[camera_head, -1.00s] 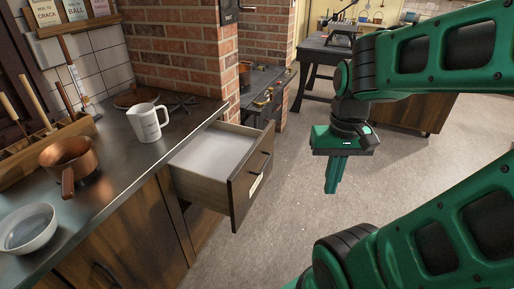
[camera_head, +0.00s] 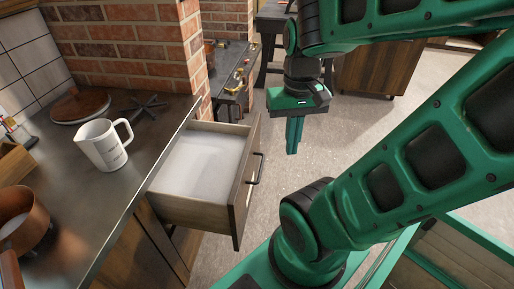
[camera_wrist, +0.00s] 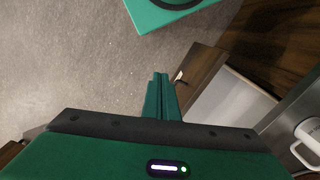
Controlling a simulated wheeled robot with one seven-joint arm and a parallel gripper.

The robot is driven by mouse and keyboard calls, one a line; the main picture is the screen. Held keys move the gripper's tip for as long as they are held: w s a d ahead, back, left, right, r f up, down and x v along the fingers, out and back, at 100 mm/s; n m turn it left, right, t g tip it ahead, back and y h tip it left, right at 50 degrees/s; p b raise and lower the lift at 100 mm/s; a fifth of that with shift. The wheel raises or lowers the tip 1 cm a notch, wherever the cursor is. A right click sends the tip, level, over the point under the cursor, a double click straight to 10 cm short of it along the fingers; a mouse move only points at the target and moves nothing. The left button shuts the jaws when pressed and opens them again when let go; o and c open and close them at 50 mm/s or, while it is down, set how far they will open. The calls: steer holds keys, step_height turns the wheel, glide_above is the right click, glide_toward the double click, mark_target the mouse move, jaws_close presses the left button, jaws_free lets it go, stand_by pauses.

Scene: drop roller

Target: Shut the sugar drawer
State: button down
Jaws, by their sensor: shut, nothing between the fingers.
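The sugar drawer (camera_head: 193,207) stands pulled out from under the counter in the head view, with white contents (camera_head: 200,165) inside. Its dark wooden front carries a black handle (camera_head: 255,168) and a pale label that is mostly hidden at this angle. In the wrist view the open drawer (camera_wrist: 203,72) is right of my fingers. My gripper (camera_head: 293,150) points down over the open floor, to the right of the drawer front and apart from it. Its fingers are shut and empty, also in the wrist view (camera_wrist: 160,80).
A white measuring jug (camera_head: 101,146), a copper pot (camera_head: 18,222) and a wooden board (camera_head: 80,106) stand on the dark counter (camera_head: 110,205). A brick pillar (camera_head: 125,50) rises behind the counter. The floor (camera_head: 272,190) right of the drawer is clear.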

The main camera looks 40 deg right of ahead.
steer(key=w+d+f+m+t+y, duration=0.35)
steer(key=w+d+f+m, duration=1.2)
steer(key=m, duration=0.65)
steer(key=w+a+f, duration=0.4)
steer(key=w+f, duration=0.2)
steer(key=f, duration=0.2)
steer(key=shift+w+a+f+h, duration=0.2)
steer(key=shift+a+f+h, duration=0.15)
steer(key=shift+a+h, duration=0.1)
steer(key=shift+d, duration=0.1)
